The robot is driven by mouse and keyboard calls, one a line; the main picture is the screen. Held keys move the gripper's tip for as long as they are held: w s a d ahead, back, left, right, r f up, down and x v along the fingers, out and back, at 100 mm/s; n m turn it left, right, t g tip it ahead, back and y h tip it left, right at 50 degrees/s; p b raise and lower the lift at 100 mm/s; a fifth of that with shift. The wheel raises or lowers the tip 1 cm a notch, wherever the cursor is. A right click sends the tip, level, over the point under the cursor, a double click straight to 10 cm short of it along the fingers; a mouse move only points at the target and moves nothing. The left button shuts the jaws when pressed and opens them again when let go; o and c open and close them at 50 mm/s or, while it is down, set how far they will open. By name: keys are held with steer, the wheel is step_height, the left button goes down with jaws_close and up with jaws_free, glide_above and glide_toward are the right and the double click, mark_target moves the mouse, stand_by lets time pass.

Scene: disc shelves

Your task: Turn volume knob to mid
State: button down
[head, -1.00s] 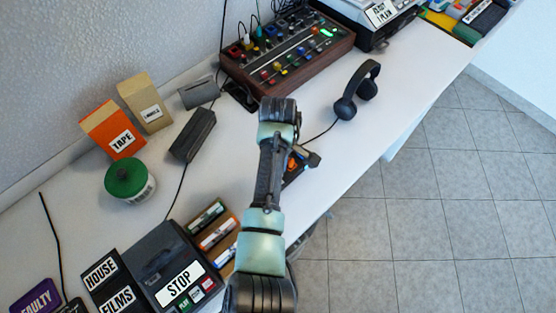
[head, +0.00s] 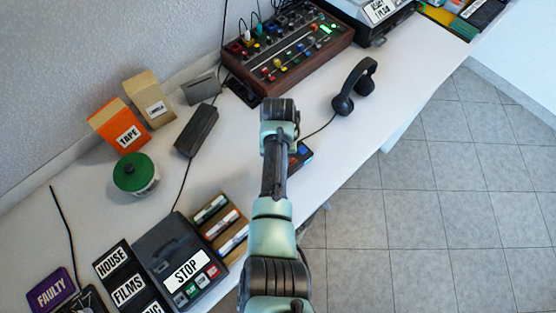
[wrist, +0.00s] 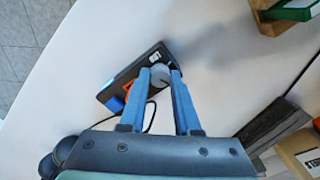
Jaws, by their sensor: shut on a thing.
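A small dark box (wrist: 120,92) with a grey round knob (wrist: 160,76), an orange mark and a blue button lies on the white table in the wrist view. My gripper (wrist: 161,73) has its two blue fingers on either side of the knob, shut on it. The knob sits near the box's upper end, beside a white label. In the head view only part of the box (head: 304,155) shows beside my arm. My fingers and the knob are hidden there. I cannot make out the knob's pointer angle.
A corded black headset (head: 354,88) lies to the right of my arm. A wood-sided mixer (head: 285,60) stands behind. At left are a black adapter (head: 196,131), a green-lidded tub (head: 135,174) and a STOP device (head: 185,265). The table's front edge runs close by the box.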

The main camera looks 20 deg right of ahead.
steer(key=shift+m+p, duration=0.3)
steer(key=shift+m, duration=1.6)
steer(key=c, duration=0.6)
jaws_free()
step_height(320, 180, up, 13)
steer(key=shift+p, duration=0.4)
